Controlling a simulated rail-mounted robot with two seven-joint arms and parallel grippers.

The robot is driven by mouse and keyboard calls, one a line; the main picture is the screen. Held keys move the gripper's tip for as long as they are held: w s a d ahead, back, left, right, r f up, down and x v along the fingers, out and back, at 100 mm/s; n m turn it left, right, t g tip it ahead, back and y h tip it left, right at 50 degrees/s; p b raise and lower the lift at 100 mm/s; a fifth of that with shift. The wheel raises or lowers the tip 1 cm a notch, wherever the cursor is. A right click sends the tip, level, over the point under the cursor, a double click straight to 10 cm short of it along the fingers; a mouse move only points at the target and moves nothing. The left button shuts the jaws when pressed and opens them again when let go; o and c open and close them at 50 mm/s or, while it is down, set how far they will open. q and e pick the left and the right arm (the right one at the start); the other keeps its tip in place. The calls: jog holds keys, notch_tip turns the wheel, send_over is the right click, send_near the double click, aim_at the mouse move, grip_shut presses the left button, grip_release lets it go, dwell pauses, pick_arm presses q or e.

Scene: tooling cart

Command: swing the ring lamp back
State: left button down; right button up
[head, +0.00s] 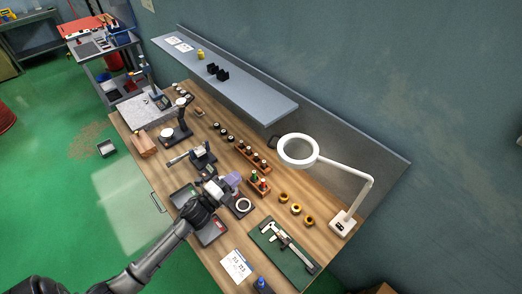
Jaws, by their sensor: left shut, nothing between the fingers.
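The ring lamp (298,151) is white, with a round head on a jointed arm (357,177) that rises from a base (342,224) at the bench's right end. Its head hangs over the back part of the wooden bench (236,211), near the shelf's right end. My left gripper (231,181) is over the middle of the bench, left of and nearer than the lamp head, and apart from it. It is shut, with nothing seen held. Its fingertips are small in this view. My right gripper is not in view.
Red racks with small bottles (252,156) stand between my left gripper and the lamp head. Yellow rings (296,208) and a caliper on a green mat (282,246) lie at the right. A grey shelf (225,80) runs along the back. A granite plate (150,110) is at the far left.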

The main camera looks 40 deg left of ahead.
pick_arm(q)
jog(key=w+r+p, duration=0.1)
jog(key=w+p, duration=0.3)
jog(key=w, duration=1)
jog(key=shift+d+r+m, duration=0.25)
jog(key=shift+r+m, duration=0.1)
jog(key=shift+m, duration=0.05)
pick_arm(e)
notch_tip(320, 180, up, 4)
